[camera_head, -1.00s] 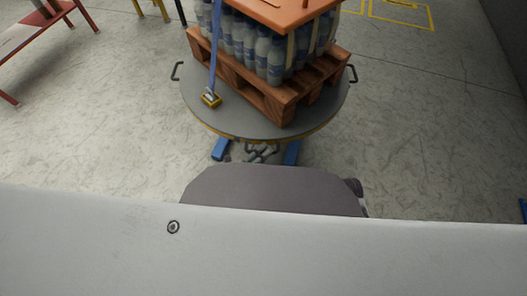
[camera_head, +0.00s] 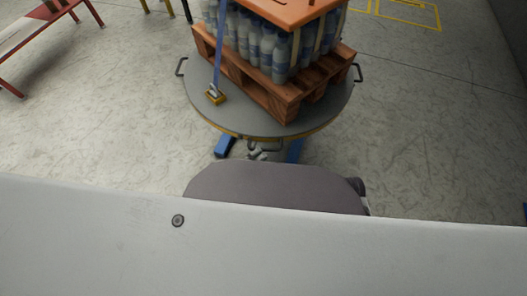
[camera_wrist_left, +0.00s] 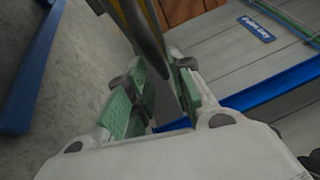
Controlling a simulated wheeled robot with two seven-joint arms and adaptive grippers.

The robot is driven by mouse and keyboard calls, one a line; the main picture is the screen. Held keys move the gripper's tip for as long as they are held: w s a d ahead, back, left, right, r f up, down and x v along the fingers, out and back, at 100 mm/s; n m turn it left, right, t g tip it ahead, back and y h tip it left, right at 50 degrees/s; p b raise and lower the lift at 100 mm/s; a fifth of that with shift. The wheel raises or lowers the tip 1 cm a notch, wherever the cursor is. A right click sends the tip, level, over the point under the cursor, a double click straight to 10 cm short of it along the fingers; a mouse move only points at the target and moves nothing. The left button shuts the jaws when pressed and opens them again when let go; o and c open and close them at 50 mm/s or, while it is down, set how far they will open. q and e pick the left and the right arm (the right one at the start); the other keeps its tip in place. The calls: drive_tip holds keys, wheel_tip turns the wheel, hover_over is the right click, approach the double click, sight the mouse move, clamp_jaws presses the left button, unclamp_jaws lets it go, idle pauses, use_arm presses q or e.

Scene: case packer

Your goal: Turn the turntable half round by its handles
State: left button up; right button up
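The round grey turntable (camera_head: 240,117) carries a wooden pallet (camera_head: 288,106) with several bottles (camera_head: 277,60) under an orange top board (camera_head: 290,10). Handles stick out at its left edge (camera_head: 180,67), right edge (camera_head: 358,73) and near edge (camera_head: 272,147). My left gripper (camera_head: 257,152) is small and partly hidden at the near edge, close to the near handle. In the left wrist view its green-padded fingers (camera_wrist_left: 158,100) are apart, with a dark bar and a grey strip between them. I cannot tell whether they touch the handle. My right gripper is not in view.
Blue legs (camera_head: 295,150) show underneath. A red-framed stand (camera_head: 40,40) is at the upper left. Bare floor (camera_head: 110,120) lies to both sides of the turntable.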

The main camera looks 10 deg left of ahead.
use_arm(q)
drive_tip(key=v, duration=0.7)
drive_tip(key=shift+s+a, duration=0.2)
drive_tip(key=shift+s, duration=0.1)
drive_tip(key=shift+f, duration=0.15)
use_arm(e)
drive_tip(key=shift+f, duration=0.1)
